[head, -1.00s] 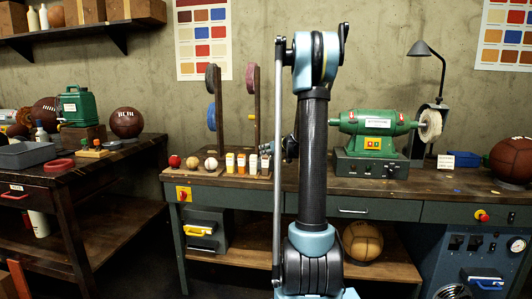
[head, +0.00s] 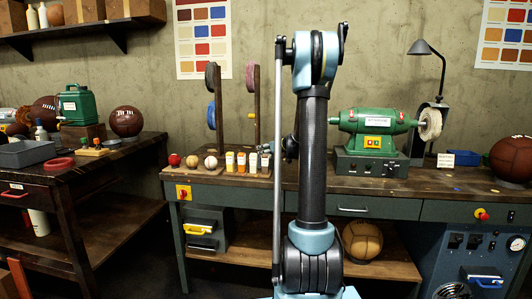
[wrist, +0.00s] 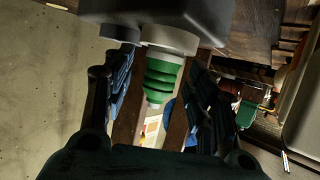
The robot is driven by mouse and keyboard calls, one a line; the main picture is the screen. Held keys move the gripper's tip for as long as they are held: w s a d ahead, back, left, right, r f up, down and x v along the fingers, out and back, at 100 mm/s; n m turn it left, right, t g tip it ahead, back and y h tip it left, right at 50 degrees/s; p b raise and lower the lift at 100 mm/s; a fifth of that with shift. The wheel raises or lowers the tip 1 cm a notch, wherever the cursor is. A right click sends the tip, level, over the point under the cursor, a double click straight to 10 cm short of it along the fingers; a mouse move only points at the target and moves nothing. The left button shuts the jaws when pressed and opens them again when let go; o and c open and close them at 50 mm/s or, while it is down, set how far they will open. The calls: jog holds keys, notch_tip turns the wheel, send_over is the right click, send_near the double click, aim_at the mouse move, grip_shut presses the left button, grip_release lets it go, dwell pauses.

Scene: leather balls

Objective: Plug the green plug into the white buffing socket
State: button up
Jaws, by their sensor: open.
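In the wrist view the green plug (wrist: 160,76) is a ribbed green body with a pale end towards me. Its far end meets a pale round collar (wrist: 170,39) under a dark grey housing, which looks like the white buffing socket. The plug appears to sit straight in the collar; how deep I cannot tell. My gripper (wrist: 160,68) is open, with one dark finger on each side of the plug and a visible gap on both sides. In the head view my arm hides the plug and the socket.
A green buffing machine (head: 375,132) stands on the workbench right of my arm. Small balls (head: 192,161) and bottles stand on the bench to the left, below upright posts with blue and pink discs (head: 210,78). A desk lamp (head: 424,50) and a brown ball (head: 512,159) are farther right.

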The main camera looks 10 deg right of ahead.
jog(key=v, duration=1.2)
jog(key=shift+f, duration=0.1)
